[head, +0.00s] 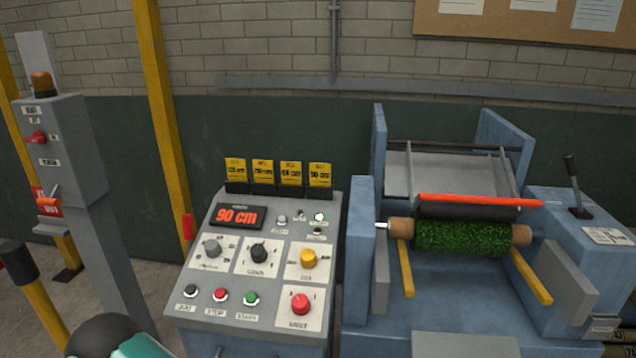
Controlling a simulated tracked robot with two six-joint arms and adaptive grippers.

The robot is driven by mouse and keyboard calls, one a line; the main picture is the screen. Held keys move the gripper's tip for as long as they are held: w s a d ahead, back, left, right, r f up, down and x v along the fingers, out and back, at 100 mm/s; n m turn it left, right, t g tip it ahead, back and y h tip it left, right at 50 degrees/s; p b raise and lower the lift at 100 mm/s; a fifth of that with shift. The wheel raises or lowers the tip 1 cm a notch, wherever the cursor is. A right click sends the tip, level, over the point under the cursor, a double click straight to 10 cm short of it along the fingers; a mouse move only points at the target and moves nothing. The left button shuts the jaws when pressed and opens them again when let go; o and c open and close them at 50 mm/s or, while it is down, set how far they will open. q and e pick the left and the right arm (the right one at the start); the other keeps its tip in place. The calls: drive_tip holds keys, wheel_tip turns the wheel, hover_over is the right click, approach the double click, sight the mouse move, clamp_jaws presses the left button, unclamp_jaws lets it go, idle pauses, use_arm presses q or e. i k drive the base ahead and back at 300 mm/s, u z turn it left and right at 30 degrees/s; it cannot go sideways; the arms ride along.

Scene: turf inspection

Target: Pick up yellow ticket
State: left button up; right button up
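Several yellow tickets stand upright side by side in dark holders along the back top edge of the grey control console. The leftmost ticket (235,170) and the rightmost ticket (320,173) mark the ends of the row, with others such as this ticket (291,172) between them. Each has dark print, mostly too small to read. Their lower edges are hidden in the holders. Neither of my grippers is in view. A dark rounded part with teal shows at the bottom left edge, and I cannot tell what it is.
The console (185,322) has a display (237,216) reading 90 cm, knobs and buttons in front of the tickets. A blue machine (430,300) with a green turf roll (463,237) stands to its right. A grey switch post (85,150) and yellow posts stand left.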

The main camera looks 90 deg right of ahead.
sight(319, 173)
drive_tip(key=z, duration=0.05)
drive_tip(key=k, duration=1.6)
drive_tip(key=z, duration=0.9)
drive_tip(key=i, duration=1.05)
drive_tip(key=u, duration=0.05)
